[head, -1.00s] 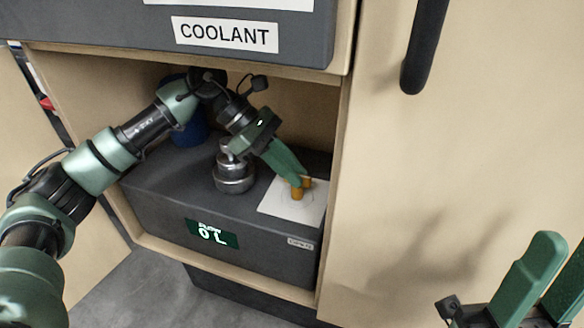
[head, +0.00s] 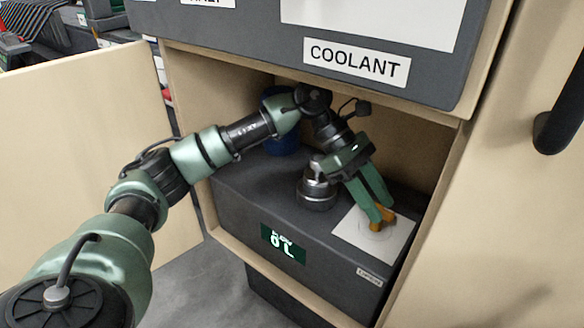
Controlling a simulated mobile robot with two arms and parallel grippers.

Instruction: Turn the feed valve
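The feed valve's small orange handle (head: 377,217) stands on a white plate (head: 350,232) on top of the dark box (head: 240,205) in the open bay. The box front has a lit green display (head: 283,243), too small to read surely. My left gripper (head: 381,212) reaches in from the left and points down, its two green fingers at the handle, one on each side. It looks shut on the handle, whose parts show beside the fingertips. My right gripper is out of the head view.
A metal cap-like fitting (head: 317,190) stands on the box left of the plate, close to my wrist. A blue container (head: 281,140) is behind my arm. The COOLANT unit (head: 440,50) hangs low above, and a wooden side panel with a black handle (head: 558,118) is at right.

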